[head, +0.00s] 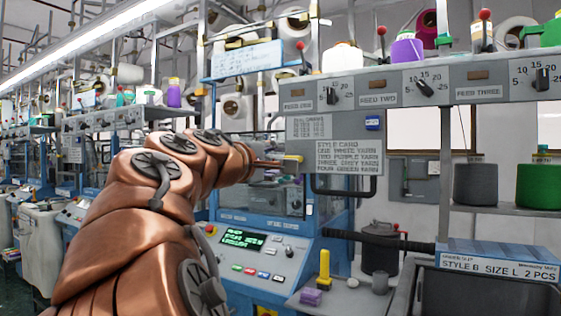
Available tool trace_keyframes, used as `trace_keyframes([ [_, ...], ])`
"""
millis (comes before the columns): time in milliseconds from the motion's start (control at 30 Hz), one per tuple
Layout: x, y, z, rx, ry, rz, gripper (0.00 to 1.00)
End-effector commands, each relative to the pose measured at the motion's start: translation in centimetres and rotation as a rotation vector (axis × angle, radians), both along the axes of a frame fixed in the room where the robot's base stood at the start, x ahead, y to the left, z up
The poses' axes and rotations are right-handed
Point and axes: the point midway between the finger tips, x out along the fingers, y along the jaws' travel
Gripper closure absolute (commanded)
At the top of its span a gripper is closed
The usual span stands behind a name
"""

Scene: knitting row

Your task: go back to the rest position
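My copper-coloured arm reaches from the lower left towards the upper middle of the head view. My gripper (285,163) is at its far end, in front of the blue knitting machine and just left of the grey style card (349,156). It looks small and partly merges with the parts behind it. I cannot tell whether its fingers are open or shut, or whether it touches or holds anything.
A control panel (262,262) with a green screen lies below the gripper. The feed panel (420,88) with dials runs across the upper right. A yellow upright piece (324,270) and a purple block (311,297) are on the grey shelf. A grey bin (480,290) stands lower right.

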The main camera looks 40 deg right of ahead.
Motion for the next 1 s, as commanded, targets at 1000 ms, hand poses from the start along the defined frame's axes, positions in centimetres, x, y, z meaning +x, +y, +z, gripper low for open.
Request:
trace_keyframes([
  [1000, -0.9, -0.7, -4.2, 0.128, -0.018, 0.000, 0.58],
])
